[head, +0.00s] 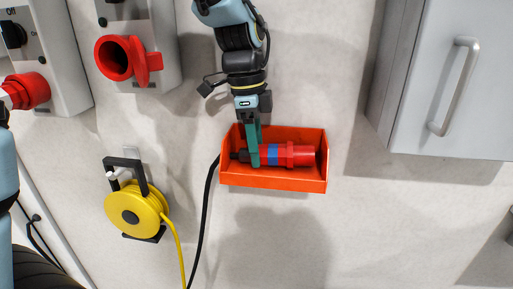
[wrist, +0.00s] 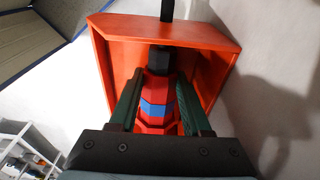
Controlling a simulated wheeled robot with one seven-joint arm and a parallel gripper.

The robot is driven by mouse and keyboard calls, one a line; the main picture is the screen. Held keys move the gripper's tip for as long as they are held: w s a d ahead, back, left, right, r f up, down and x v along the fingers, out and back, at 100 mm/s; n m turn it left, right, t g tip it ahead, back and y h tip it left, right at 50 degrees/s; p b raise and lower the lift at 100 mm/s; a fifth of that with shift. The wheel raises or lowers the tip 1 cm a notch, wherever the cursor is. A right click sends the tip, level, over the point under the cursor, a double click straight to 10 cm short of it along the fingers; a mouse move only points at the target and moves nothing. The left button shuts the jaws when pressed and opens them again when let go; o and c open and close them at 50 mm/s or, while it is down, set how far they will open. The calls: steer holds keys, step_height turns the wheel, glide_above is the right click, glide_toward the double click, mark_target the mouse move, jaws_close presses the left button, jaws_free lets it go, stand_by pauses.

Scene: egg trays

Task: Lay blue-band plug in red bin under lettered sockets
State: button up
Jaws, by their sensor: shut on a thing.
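The blue-band plug (head: 287,155) is red with a blue band and a black cable end. It lies level, inside or just over the red bin (head: 275,181); I cannot tell whether it touches the floor of the bin. My gripper (head: 254,158) reaches down into the bin and is shut on the plug near its blue band. In the wrist view the plug (wrist: 158,122) sits between the two green fingers of my gripper (wrist: 158,112), with the bin (wrist: 122,72) around it. A socket (head: 117,60) with an open red lid is on the wall at upper left; no letters are readable.
Another socket box with a red plug (head: 30,91) is at far left. A yellow cable reel (head: 135,212) hangs left of the bin, and a black cable (head: 207,200) runs down beside it. A grey cabinet (head: 455,90) is at upper right. The wall below the bin is clear.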

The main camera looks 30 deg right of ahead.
steer(key=o, duration=0.9)
step_height(320, 180, up, 11)
steer(key=a, duration=0.1)
steer(key=shift+w+f+b, duration=0.15)
steer(key=shift+w+b, duration=0.25)
steer(key=shift+b, duration=0.05)
